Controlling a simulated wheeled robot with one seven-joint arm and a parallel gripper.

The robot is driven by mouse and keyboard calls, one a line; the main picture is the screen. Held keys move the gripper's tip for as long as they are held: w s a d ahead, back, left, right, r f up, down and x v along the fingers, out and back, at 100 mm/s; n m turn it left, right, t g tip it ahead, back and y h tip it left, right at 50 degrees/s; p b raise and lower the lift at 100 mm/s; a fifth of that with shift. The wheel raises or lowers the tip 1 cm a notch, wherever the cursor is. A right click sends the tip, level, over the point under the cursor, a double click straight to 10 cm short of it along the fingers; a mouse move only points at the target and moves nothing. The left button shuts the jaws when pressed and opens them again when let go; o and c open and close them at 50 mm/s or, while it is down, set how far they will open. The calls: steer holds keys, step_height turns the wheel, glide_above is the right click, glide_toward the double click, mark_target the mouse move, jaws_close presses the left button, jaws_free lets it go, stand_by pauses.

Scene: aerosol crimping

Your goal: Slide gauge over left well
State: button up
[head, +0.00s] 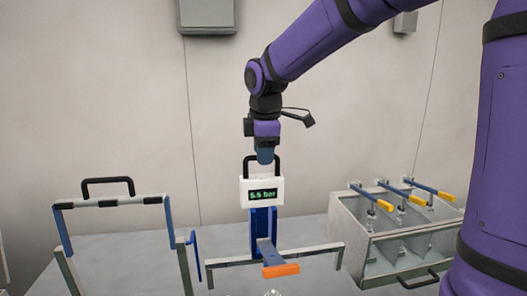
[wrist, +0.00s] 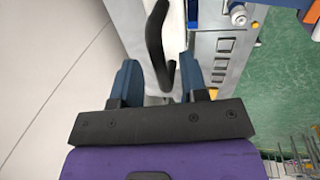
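The gauge (head: 262,191) is a white box with a dark display reading about 5.5 bar and a black handle on top. It sits upright on a blue bracket (head: 262,228) above a grey crossbar (head: 315,250). My gripper (head: 264,158) points down at the handle from above. In the wrist view, the black handle (wrist: 158,45) lies between the two blue fingers of my gripper (wrist: 160,82), with a gap visible on each side. The fingers look open around it. I cannot make out the left well; the crossbar and bracket hide much of the area below.
An orange-tipped lever (head: 280,270) projects forward below the gauge. A frame with a black handle (head: 107,186) stands at left. At right is a grey compartmented bin (head: 405,240) with yellow-tipped levers (head: 387,205). The grey table (head: 120,250) has bare room behind the frame.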

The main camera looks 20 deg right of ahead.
steer(key=shift+c, duration=0.2)
jaws_close()
steer(key=w+a, duration=0.2)
steer(key=a, duration=0.8)
steer(key=shift+a, duration=0.3)
steer(key=shift+r, duration=0.1)
steer(key=shift+o, duration=0.2)
jaws_free()
steer(key=shift+w+a, duration=0.1)
steer(key=shift+a, duration=0.05)
step_height(320, 180, up, 10)
steer(key=s, duration=0.2)
steer(key=shift+a+r, duration=0.15)
steer(key=shift+r, duration=0.1)
